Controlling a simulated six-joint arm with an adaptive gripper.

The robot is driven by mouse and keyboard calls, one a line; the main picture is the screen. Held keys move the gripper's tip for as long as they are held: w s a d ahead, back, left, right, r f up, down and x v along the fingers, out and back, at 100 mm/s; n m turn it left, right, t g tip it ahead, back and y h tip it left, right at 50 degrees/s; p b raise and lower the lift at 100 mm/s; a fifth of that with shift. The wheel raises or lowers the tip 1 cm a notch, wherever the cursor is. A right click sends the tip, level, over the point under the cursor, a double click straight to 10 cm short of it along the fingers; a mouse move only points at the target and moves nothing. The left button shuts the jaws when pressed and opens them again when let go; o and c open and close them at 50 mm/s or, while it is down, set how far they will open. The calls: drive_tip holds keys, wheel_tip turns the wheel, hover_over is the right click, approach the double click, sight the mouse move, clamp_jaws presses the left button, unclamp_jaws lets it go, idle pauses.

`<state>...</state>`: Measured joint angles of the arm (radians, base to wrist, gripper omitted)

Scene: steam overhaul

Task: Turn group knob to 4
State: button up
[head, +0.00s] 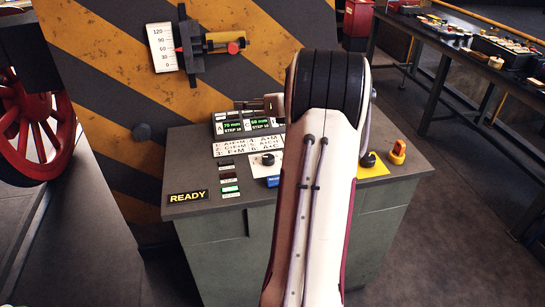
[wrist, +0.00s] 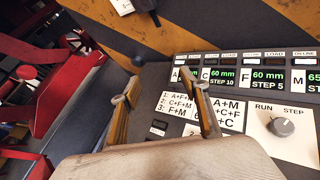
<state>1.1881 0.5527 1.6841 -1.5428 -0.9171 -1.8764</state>
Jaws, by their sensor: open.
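A dark knob (head: 268,159) on a white plate stands below the group card (head: 238,144) on the console top, just left of my arm. Its lettering is too small to read, so I cannot tell its setting. The card lists several numbered letter groups and also shows in the wrist view (wrist: 230,113), partly behind a finger. My gripper (wrist: 160,92) is open and empty, its two fingers apart over the console's left part. A grey knob (wrist: 282,127) marked RUN and STEP is right of the fingers, not touched. My wrist hides the console below the card there.
Displays (head: 260,125) line the console's back. A READY sign (head: 188,196) is at front left. A gauge (head: 162,47) is on the striped wall. A red wheel (head: 35,125) stands left.

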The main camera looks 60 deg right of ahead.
drive_tip(key=s+d+f+n+y, duration=0.2)
drive_tip(key=s+f+n, duration=0.1)
drive_tip(key=s+f, duration=0.35)
drive_tip(key=n+y, duration=0.3)
drive_tip(key=n, duration=0.1)
approach(269, 157)
drive_tip(key=shift+w, duration=0.45)
drive_tip(key=shift+w, duration=0.15)
drive_tip(key=shift+x, duration=3.8)
drive_tip(key=shift+f, duration=0.2)
drive_tip(key=c, duration=1.1)
